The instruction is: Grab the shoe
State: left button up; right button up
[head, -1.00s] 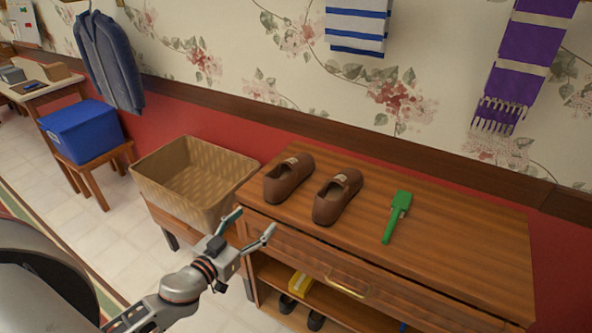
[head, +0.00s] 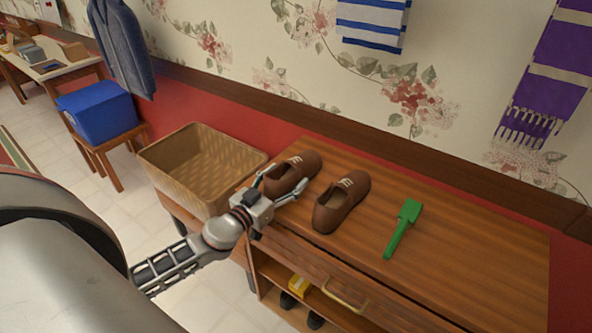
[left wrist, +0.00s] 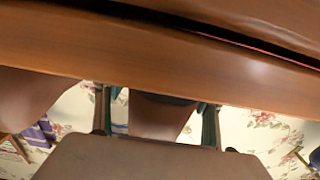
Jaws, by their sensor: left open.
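Two brown shoes stand side by side on the wooden cabinet top, the left shoe (head: 298,169) and the right shoe (head: 343,203). My left gripper (head: 281,184) is open at the heel end of the left shoe, with one finger on each side of it. In the left wrist view, the left shoe (left wrist: 160,116) shows between the two fingers of my gripper (left wrist: 156,108), and the right shoe (left wrist: 35,97) lies outside them at the left. Finger contact with the shoe cannot be told. My right gripper is not in view.
The cabinet (head: 470,240) has free top around a green brush-like tool (head: 403,228) on the right. A wicker basket (head: 180,178) stands close on the left. A blue bin (head: 100,112) sits on a stool farther left. Striped cloths hang on the wall behind.

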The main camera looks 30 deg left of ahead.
pick_arm(q)
jog(key=shift+w+d, duration=0.1)
jog(key=shift+w, duration=1.15)
jog(key=c, duration=1.4)
jog(key=shift+c, duration=0.2)
jog(key=shift+r, duration=0.1)
